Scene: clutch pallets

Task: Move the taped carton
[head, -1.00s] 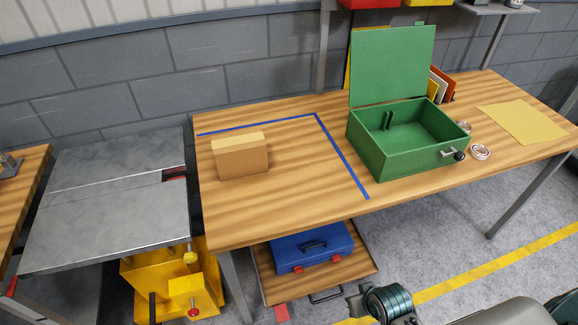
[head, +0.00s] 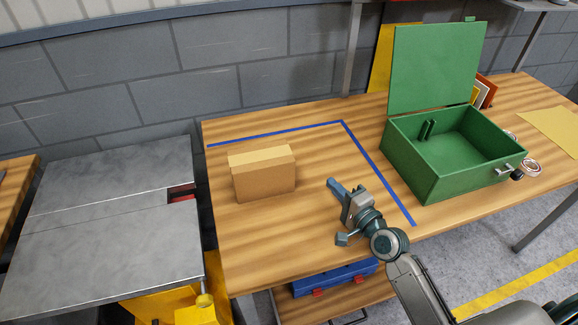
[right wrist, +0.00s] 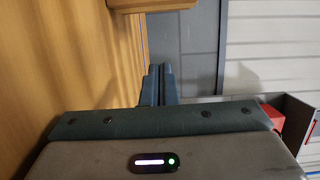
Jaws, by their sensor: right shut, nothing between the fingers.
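The tan carton (head: 265,182) stands upright on the left part of the wooden table (head: 245,240), with its lid side up. It sits inside a corner marked by blue tape (head: 380,175), apart from the lines. My right gripper (head: 335,187) is above the table to the right of the carton, clear of it, pointing left. Its fingers (right wrist: 160,78) are together and empty in the right wrist view, where a tan edge, probably the carton (right wrist: 141,4), shows at the top. My left gripper is not in view.
An open green box (head: 410,165) with a raised lid stands right of the tape. A grey metal table (head: 100,225) is at the left, with a gap between it and the wooden table. A blue case (head: 325,280) lies on a shelf below. Wood around the carton is clear.

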